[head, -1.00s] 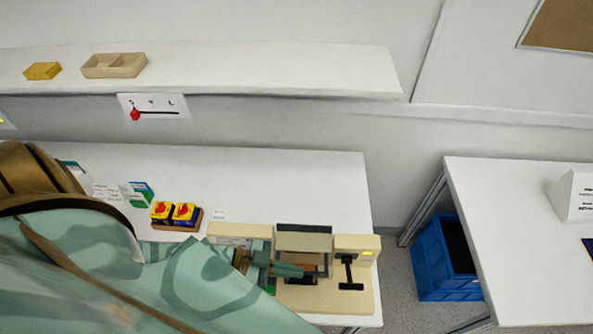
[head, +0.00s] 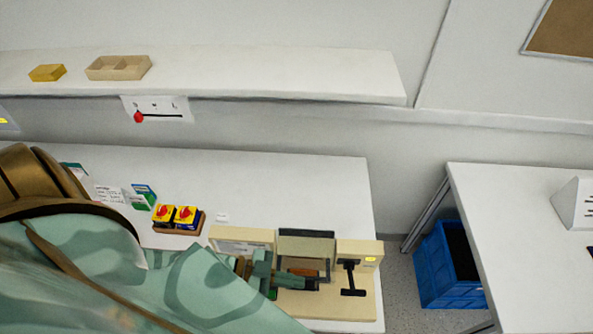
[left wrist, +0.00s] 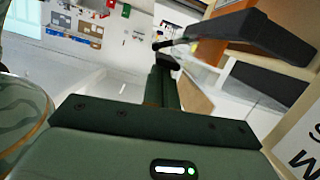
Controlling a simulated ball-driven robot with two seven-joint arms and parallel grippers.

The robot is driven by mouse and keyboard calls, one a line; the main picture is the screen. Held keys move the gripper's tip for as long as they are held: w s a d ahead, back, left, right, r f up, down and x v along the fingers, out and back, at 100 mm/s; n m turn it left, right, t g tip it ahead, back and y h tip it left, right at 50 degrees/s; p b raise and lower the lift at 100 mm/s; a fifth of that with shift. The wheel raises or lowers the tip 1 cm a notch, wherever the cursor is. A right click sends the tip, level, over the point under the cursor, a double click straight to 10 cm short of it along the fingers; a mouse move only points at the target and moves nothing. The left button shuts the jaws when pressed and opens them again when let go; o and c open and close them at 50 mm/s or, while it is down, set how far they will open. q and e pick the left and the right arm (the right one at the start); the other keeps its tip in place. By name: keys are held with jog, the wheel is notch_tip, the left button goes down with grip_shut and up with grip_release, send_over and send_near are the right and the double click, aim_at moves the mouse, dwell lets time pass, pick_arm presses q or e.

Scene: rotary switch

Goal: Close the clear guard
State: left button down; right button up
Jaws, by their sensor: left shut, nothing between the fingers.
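A cream fixture (head: 358,305) stands at the right end of the white table, with a dark-topped panel (head: 306,246) at its back middle. The clear guard is hard to make out in the head view; a see-through sheet under a dark bar (left wrist: 255,32) in the left wrist view looks like part of it. I cannot tell its exact angle. My left gripper (head: 298,281) is shut and empty, low in front of the fixture's middle. Its shut fingers show in the left wrist view (left wrist: 164,65), near the dark bar; contact is unclear. My right gripper is not in view.
A black T-shaped handle (head: 350,280) stands at the fixture's right. Red-and-yellow rotary switches (head: 175,214) sit in a brown holder to the left. A shelf (head: 270,75) runs above. A blue crate (head: 447,265) stands on the floor between the tables.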

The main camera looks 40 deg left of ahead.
pick_arm(q)
notch_tip(320, 180, up, 4)
jog(key=p, duration=0.2)
jog(key=shift+w+a+f+p, duration=0.1)
jog(key=shift+f+p, duration=0.1)
jog(key=shift+p, duration=0.2)
jog(key=b+v, duration=0.1)
jog(key=v, duration=0.8)
jog(key=shift+s+a+r, duration=0.15)
jog(key=shift+s+r, duration=0.05)
jog(key=shift+s, duration=0.25)
